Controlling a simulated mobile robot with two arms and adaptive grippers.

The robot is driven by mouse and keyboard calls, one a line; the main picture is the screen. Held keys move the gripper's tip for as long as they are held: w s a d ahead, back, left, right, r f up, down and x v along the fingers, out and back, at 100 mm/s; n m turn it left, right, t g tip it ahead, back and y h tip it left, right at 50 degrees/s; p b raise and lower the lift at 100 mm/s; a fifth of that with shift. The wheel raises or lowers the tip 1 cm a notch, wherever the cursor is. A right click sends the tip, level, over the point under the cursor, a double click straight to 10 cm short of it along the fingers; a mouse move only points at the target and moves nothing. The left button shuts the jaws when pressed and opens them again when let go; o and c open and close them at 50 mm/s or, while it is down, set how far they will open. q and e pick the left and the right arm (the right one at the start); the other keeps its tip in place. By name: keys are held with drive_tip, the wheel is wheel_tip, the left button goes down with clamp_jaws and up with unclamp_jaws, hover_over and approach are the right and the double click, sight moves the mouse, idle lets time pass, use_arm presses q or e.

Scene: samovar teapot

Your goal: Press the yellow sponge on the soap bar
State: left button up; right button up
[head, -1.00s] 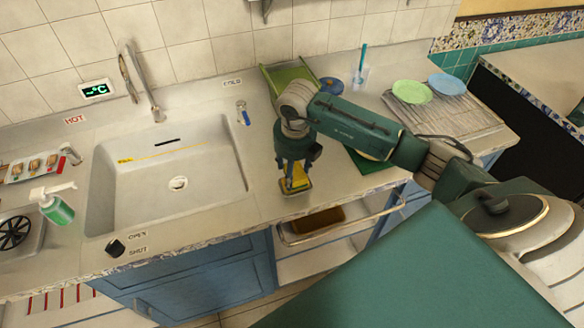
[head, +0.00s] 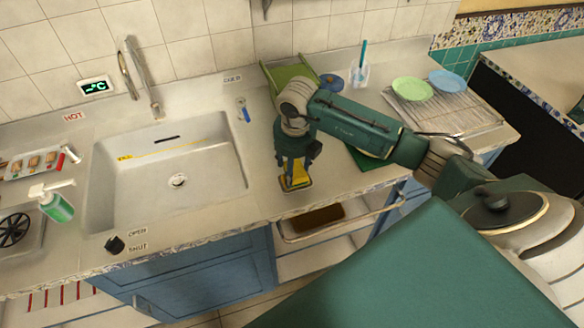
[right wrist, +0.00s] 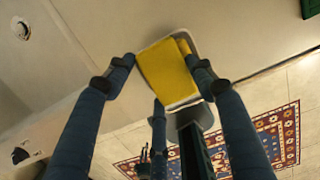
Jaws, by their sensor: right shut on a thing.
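My right gripper (head: 294,172) points down over the counter to the right of the sink, near the front edge. It is shut on the yellow sponge (head: 297,183). A pale-rimmed dish (right wrist: 190,102) lies under or just beyond the sponge in that view. I cannot make out the soap bar; the sponge and gripper may hide it. Whether the sponge touches anything beneath it is unclear. My left gripper is not in view.
The sink (head: 200,190) with its tap (head: 140,75) lies left of the gripper. A green soap bottle (head: 56,205) stands at the far left. A dish rack (head: 455,112) with green and blue plates is at the right.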

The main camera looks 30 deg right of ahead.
drive_tip(key=shift+s+f+b, duration=0.1)
drive_tip(key=shift+f+b, duration=0.35)
idle(1.5)
drive_tip(key=shift+r+p, duration=0.65)
drive_tip(key=shift+r, duration=0.3)
drive_tip(key=shift+r+p, duration=1.5)
drive_tip(key=shift+r, duration=1.1)
drive_tip(key=shift+c, duration=0.2)
drive_tip(key=shift+a, duration=0.1)
